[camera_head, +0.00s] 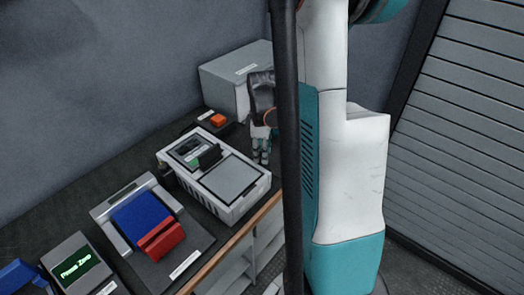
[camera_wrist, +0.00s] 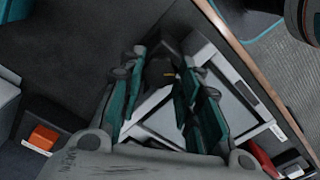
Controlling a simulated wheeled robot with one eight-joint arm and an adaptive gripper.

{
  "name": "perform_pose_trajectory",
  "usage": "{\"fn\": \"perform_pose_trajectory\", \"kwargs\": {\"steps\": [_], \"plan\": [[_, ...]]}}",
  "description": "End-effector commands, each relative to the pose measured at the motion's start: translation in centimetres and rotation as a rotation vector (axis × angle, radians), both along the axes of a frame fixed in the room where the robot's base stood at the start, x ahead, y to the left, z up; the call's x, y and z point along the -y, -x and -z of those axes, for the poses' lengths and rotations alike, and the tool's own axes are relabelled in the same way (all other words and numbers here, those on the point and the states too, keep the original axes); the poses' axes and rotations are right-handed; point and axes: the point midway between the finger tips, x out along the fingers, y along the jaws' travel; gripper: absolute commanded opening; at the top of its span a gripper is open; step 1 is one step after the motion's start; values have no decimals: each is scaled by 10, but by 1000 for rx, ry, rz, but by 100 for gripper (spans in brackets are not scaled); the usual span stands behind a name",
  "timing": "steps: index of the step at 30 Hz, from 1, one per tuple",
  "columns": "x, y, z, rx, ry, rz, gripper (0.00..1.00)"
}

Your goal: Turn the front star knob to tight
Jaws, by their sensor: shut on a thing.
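My gripper (camera_head: 261,157) points down at the far right end of the white-grey box (camera_head: 233,211). In the head view the knob is hidden by my gripper. The box also shows in the wrist view (camera_wrist: 222,84).
A device with an orange button (camera_head: 218,120) and a grey cabinet (camera_head: 244,72) stand close behind my gripper. The bench's wooden edge (camera_head: 228,248) runs in front.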

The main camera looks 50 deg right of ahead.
Motion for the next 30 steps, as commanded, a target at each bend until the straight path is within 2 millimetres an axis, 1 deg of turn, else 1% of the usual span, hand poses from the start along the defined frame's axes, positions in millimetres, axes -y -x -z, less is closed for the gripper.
{"fn": "perform_pose_trajectory", "kwargs": {"steps": [8, 30], "plan": [[0, 0, 0, 0, 0, 184, 8], [0, 0, 0, 0, 0, 884, 8]]}}
